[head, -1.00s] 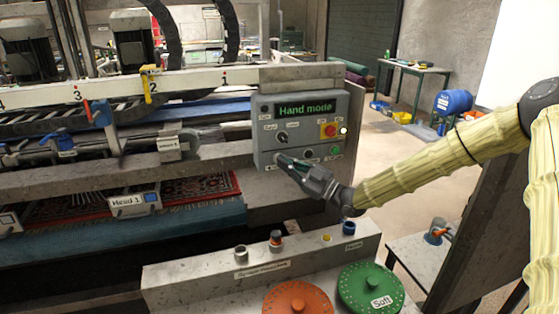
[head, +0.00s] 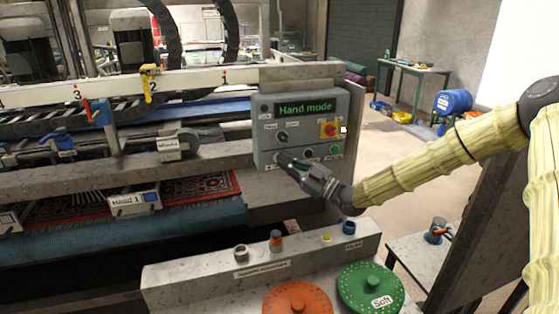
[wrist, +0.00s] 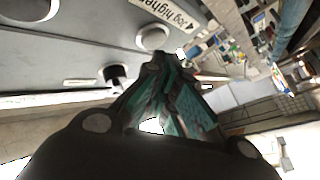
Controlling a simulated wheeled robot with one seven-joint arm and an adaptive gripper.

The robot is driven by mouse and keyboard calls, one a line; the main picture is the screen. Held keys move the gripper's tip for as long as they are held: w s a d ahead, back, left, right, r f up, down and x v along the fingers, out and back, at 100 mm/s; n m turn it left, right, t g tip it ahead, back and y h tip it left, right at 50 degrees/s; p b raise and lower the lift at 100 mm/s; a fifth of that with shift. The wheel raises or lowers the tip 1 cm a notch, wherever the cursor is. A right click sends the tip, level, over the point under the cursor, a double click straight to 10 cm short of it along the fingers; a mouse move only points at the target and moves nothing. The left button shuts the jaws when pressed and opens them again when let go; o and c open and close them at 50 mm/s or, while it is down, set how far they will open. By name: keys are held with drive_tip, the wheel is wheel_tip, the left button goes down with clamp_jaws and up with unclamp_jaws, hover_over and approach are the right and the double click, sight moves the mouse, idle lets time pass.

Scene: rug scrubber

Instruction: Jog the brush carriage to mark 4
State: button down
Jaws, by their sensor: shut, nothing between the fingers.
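The grey control panel (head: 301,128) has a lit screen (head: 305,107) reading "Hand mode". My gripper (head: 284,160) is shut and empty, its tips at the panel's lower left. In the wrist view the fingertips (wrist: 160,65) are close to a pale round button (wrist: 153,37) beside a "Jog higher" label (wrist: 165,14). I cannot tell whether they touch the button. The white scale beam (head: 200,80) bears marks 1 to 4 from right to left, mark 4 at the left edge. A red pointer (head: 87,106) hangs near mark 3. A yellow clamp (head: 150,84) is at mark 2.
A red emergency button (head: 330,130) sits on the panel's right side. Below, a sloped console holds an orange dial (head: 297,299) and a green dial (head: 371,288) marked "Soft". A patterned rug (head: 190,190) lies under the machine. Open floor lies to the right.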

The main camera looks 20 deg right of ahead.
drive_tip(key=shift+w+b, duration=0.5)
drive_tip(key=shift+w, duration=0.2)
idle(2.3)
drive_tip(key=shift+s, duration=0.15)
idle(0.8)
drive_tip(key=shift+s, duration=0.65)
drive_tip(key=s, duration=0.5)
drive_tip(key=shift+d, duration=0.1)
drive_tip(key=shift+f, duration=0.1)
idle(1.0)
